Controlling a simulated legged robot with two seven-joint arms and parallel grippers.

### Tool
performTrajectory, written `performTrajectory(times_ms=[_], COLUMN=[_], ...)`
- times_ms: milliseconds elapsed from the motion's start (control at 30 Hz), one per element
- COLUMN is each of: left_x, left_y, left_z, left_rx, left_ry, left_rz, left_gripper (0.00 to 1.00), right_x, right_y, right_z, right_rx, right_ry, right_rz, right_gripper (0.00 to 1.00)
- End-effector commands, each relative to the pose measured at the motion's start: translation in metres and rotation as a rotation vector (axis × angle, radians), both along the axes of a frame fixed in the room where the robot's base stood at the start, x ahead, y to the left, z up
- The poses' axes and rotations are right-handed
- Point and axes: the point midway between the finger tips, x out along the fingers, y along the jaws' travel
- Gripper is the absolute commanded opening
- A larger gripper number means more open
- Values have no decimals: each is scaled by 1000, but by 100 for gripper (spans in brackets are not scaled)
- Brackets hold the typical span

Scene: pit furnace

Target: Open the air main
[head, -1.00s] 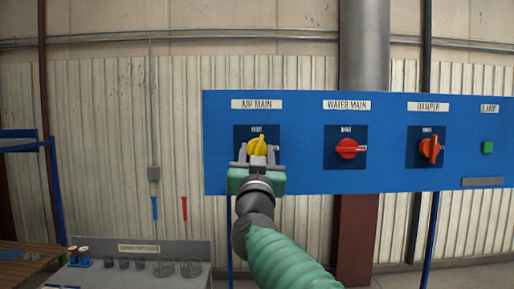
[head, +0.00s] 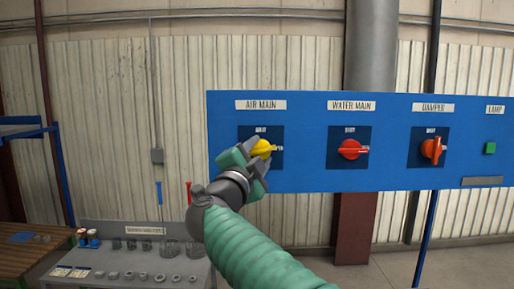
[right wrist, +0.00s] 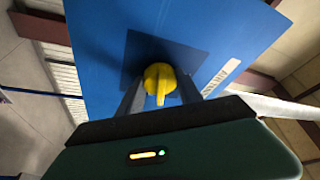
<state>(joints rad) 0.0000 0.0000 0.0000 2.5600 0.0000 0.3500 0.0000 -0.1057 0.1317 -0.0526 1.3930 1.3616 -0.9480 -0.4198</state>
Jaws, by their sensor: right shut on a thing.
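The yellow air main knob (head: 264,148) sits on a dark square plate under the AIR MAIN label (head: 261,105) on the blue panel. Its handle lies close to level in the head view, pointing right. My right gripper (head: 259,160) is shut on the knob, reaching it from the lower left with its jaws tilted. In the right wrist view the yellow knob (right wrist: 160,82) stands between the two dark fingers, and the panel (right wrist: 92,40) fills the space behind it. The fingers partly cover the knob's plate. My left gripper is not in view.
Right of the knob are the red water main knob (head: 350,149), the orange damper knob (head: 432,149) and the green lamp button (head: 490,148). A grey bench (head: 128,262) with several small parts stands lower left, beside a wooden table (head: 22,256).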

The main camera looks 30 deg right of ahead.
Motion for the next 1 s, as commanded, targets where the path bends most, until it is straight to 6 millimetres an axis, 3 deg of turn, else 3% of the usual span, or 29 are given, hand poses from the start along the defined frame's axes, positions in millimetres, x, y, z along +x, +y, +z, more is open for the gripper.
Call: performTrajectory(times_ms=[400, 1000], left_x=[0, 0], left_y=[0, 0], left_z=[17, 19], left_rx=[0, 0], left_ry=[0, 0], left_rz=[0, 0], left_gripper=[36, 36], right_x=[-1, 0], right_y=[-2, -1], right_z=[1, -3], right_rx=[210, 260], right_ry=[-127, -152], right_rz=[-6, -8], right_gripper=[2, 2])
